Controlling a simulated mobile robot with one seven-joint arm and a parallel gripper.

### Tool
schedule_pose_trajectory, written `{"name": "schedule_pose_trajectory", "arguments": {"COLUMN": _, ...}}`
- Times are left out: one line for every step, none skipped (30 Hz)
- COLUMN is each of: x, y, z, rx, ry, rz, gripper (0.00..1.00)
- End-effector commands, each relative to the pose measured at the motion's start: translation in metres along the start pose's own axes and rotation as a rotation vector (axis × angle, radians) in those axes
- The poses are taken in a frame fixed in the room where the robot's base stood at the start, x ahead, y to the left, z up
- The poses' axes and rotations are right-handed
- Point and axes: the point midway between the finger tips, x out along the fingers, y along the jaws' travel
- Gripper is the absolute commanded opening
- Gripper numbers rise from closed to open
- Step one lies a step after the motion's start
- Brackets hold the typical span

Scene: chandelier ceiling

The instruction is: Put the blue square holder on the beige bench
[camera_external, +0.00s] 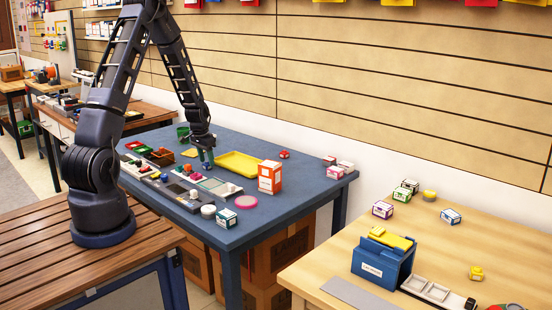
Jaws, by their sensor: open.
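My gripper (206,160) is at the end of the dark arm, pointing down, low over the middle of the blue table (290,203). Its jaws are open among small items; a small blue-teal shape shows at the fingertips, and I cannot tell whether it is a finger or a separate square holder. The beige bench (330,262) is the light wooden one at the lower right, apart from the gripper. A blue box (372,271) with a white label and a yellow item on top stands on this bench; I cannot tell whether it is the holder.
A yellow tray (239,164), an orange-white box (270,177), a pink disc (246,202) and a teal-white box (226,218) lie around the gripper. The bench carries several small boxes, a grey strip (358,294) and a white tray (428,290). A gap separates the tables.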

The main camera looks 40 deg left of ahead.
Motion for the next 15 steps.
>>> {"name": "schedule_pose_trajectory", "arguments": {"x": -0.008, "y": 0.000, "z": -0.001, "rx": 0.000, "ry": 0.003, "rz": -0.002, "gripper": 0.51}}
{"name": "schedule_pose_trajectory", "arguments": {"x": -0.013, "y": 0.000, "z": 0.000, "rx": 0.000, "ry": 0.003, "rz": -0.001, "gripper": 0.51}}
{"name": "schedule_pose_trajectory", "arguments": {"x": -0.019, "y": 0.000, "z": 0.000, "rx": 0.000, "ry": 0.003, "rz": -0.001, "gripper": 0.51}}
{"name": "schedule_pose_trajectory", "arguments": {"x": -0.025, "y": 0.000, "z": -0.001, "rx": 0.000, "ry": 0.004, "rz": -0.002, "gripper": 0.51}}
{"name": "schedule_pose_trajectory", "arguments": {"x": -0.029, "y": 0.000, "z": -0.001, "rx": 0.000, "ry": 0.003, "rz": -0.002, "gripper": 0.51}}
{"name": "schedule_pose_trajectory", "arguments": {"x": -0.036, "y": 0.000, "z": -0.001, "rx": 0.000, "ry": 0.003, "rz": -0.001, "gripper": 0.51}}
{"name": "schedule_pose_trajectory", "arguments": {"x": -0.041, "y": 0.000, "z": -0.001, "rx": 0.000, "ry": 0.004, "rz": -0.002, "gripper": 0.51}}
{"name": "schedule_pose_trajectory", "arguments": {"x": -0.046, "y": 0.000, "z": -0.001, "rx": 0.000, "ry": 0.004, "rz": -0.002, "gripper": 0.51}}
{"name": "schedule_pose_trajectory", "arguments": {"x": -0.053, "y": 0.000, "z": -0.001, "rx": 0.000, "ry": 0.003, "rz": -0.002, "gripper": 0.51}}
{"name": "schedule_pose_trajectory", "arguments": {"x": -0.058, "y": 0.000, "z": -0.001, "rx": 0.000, "ry": 0.004, "rz": -0.002, "gripper": 0.51}}
{"name": "schedule_pose_trajectory", "arguments": {"x": -0.063, "y": 0.000, "z": -0.001, "rx": 0.000, "ry": 0.004, "rz": -0.002, "gripper": 0.51}}
{"name": "schedule_pose_trajectory", "arguments": {"x": -0.069, "y": 0.000, "z": -0.001, "rx": 0.000, "ry": 0.003, "rz": -0.001, "gripper": 0.51}}
{"name": "schedule_pose_trajectory", "arguments": {"x": -0.074, "y": 0.000, "z": -0.001, "rx": 0.000, "ry": 0.003, "rz": -0.001, "gripper": 0.51}}
{"name": "schedule_pose_trajectory", "arguments": {"x": -0.078, "y": 0.000, "z": 0.000, "rx": 0.000, "ry": 0.003, "rz": -0.002, "gripper": 0.51}}
{"name": "schedule_pose_trajectory", "arguments": {"x": -0.083, "y": 0.000, "z": 0.000, "rx": 0.000, "ry": 0.003, "rz": -0.001, "gripper": 0.51}}
